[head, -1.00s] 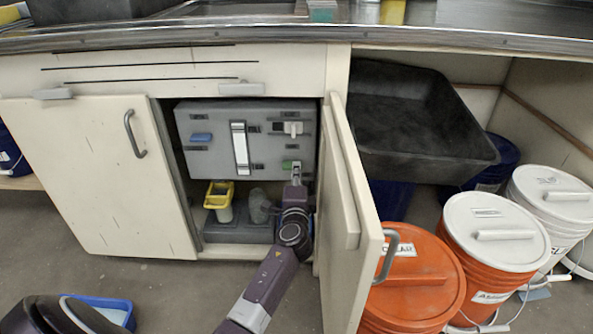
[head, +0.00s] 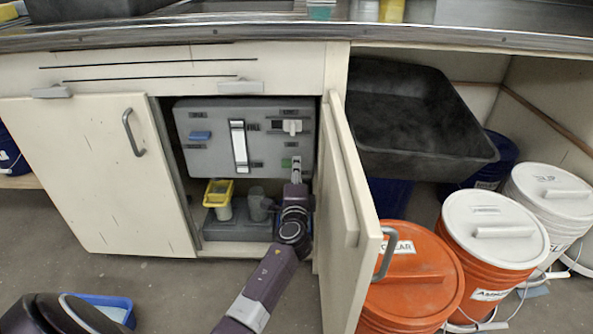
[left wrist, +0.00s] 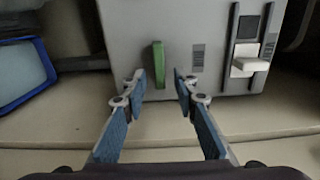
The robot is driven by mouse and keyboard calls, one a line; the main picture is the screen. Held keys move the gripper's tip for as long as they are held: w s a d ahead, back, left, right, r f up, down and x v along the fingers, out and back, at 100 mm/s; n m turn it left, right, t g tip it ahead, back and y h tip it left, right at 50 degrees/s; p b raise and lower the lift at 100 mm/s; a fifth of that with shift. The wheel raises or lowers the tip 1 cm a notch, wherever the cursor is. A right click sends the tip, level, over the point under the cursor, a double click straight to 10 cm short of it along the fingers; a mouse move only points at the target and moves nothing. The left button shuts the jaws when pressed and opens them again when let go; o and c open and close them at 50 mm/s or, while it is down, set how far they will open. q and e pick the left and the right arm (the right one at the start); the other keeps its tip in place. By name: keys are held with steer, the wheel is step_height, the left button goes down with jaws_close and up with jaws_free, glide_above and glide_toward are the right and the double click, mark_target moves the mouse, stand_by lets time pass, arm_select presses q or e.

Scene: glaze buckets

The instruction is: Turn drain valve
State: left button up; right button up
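A grey panel (head: 215,166) stands inside the open cupboard. A small green handle (head: 286,162) at its lower right is partly hidden by my left gripper (head: 296,172). In the left wrist view the green handle (left wrist: 158,64) is a narrow upright bar on the panel. My left gripper (left wrist: 158,86) is open there, its two blue-padded fingers on either side of the bar's lower end, with gaps visible. I cannot tell whether the bar is deep between the fingertips. No valve label is readable. My right gripper is not in view.
The panel also bears a white handle (head: 292,127), a tall pale lever (head: 239,147) and a blue handle (head: 200,135). A yellow-rimmed cup (head: 219,192) stands below. The open cupboard door (head: 345,215) is close right of my arm. Lidded buckets (head: 412,270) stand further right.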

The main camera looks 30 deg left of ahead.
arm_select(q)
steer(key=shift+s, duration=0.1)
steer(key=v, duration=1.2)
steer(key=shift+f, duration=0.15)
